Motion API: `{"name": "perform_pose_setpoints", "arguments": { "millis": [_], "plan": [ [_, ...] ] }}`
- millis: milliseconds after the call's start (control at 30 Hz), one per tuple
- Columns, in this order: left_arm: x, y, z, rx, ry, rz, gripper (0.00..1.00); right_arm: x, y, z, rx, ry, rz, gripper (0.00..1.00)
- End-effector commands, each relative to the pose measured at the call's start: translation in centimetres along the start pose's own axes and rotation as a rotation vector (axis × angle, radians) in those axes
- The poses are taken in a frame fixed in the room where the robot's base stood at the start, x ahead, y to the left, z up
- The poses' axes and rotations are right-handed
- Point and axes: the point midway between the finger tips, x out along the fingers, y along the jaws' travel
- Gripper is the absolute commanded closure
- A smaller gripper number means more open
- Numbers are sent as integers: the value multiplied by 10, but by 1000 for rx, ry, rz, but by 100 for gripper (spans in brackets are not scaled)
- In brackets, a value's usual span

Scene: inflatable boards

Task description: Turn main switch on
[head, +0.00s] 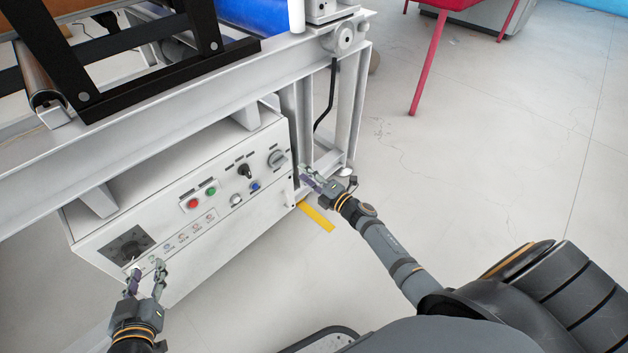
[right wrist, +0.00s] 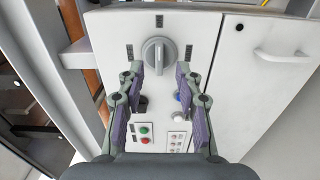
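A grey rotary switch (head: 278,159) is at the far right end of the white control panel (head: 230,222). In the right wrist view the switch (right wrist: 158,54) is seen nearly face-on, its handle bar upright in the picture. My right gripper (head: 304,174) is off the panel's right end, pointing toward the switch. Its purple-padded fingers (right wrist: 158,72) are spread wide to either side of the lower part of the switch in the wrist view, with nothing between them; I see no contact. My left gripper (head: 147,267) is open and empty in front of the panel's lower left.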

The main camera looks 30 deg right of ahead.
Motion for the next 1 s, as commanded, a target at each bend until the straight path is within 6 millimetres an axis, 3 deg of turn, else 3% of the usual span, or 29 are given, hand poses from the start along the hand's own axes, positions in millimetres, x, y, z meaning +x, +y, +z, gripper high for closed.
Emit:
{"name": "perform_pose_setpoints", "arguments": {
  "millis": [100, 267, 833, 933, 1000],
  "plan": [
    [0, 0, 0, 0, 0, 0, 60, -25, -1, 0, -2, 1, -3, 65],
    [0, 0, 0, 1, 0, 0, 60, -42, 0, 0, -2, 0, -1, 65],
    [0, 0, 0, 1, 0, 0, 60, -45, 1, 0, 7, -4, 1, 65],
    [0, 0, 0, 1, 0, 0, 60, -50, 9, -6, 124, -55, 16, 65],
    [0, 0, 0, 1, 0, 0, 60, -58, 19, -13, 298, -126, 29, 65]
  ]
}}
